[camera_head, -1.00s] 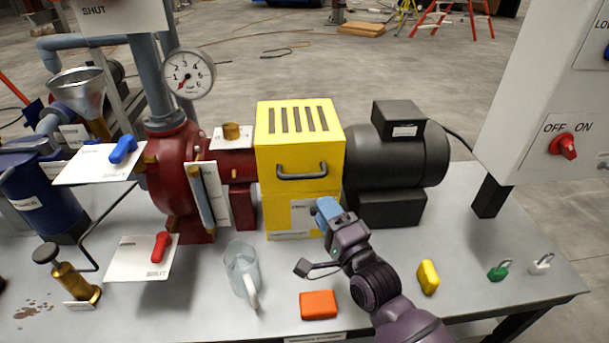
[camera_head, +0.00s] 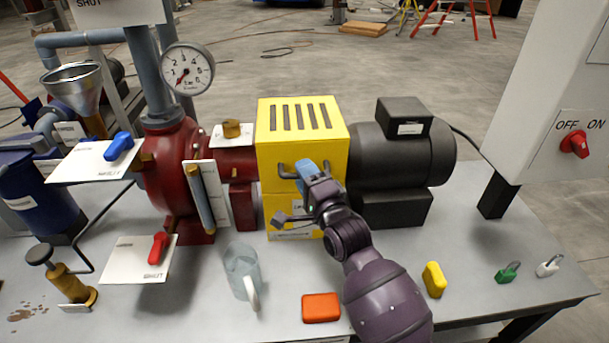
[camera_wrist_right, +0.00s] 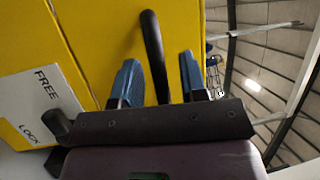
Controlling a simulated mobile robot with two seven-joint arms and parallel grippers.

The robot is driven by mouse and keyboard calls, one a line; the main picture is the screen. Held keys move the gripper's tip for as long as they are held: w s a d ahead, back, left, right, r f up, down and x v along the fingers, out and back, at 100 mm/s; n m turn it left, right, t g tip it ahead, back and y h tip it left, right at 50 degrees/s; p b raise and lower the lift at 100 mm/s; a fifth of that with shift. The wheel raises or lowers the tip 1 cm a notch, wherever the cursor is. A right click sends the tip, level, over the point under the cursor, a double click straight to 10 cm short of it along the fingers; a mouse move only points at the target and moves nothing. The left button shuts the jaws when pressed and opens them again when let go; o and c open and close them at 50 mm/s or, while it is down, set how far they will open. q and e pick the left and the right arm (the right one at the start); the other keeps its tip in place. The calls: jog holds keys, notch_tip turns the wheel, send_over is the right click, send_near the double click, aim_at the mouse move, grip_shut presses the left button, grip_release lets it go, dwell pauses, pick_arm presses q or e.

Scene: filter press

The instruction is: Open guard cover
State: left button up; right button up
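The yellow guard cover (camera_head: 300,141) with slots on top stands between the red pump and the black motor, and it is closed down on its yellow lower part. Its dark handle (camera_head: 286,170) is on the front face, partly hidden by my gripper. My right gripper (camera_head: 307,170), with blue fingertips, is at the right part of the handle. In the right wrist view the handle bar (camera_wrist_right: 153,50) runs between the two blue fingers (camera_wrist_right: 158,80), which are apart with gaps on both sides. A FREE/LOCK plate (camera_wrist_right: 40,105) shows at the left there. My left gripper is not in view.
A glass jug (camera_head: 242,272), an orange block (camera_head: 321,307) and a yellow block (camera_head: 434,279) stand on the grey bench in front. Green (camera_head: 508,272) and white padlocks (camera_head: 548,265) lie at the right. The black motor (camera_head: 408,152) is close beside the cover.

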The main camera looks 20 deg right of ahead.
jog(key=shift+w, duration=0.1)
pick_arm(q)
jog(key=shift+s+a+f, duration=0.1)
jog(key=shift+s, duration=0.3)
pick_arm(e)
grip_shut()
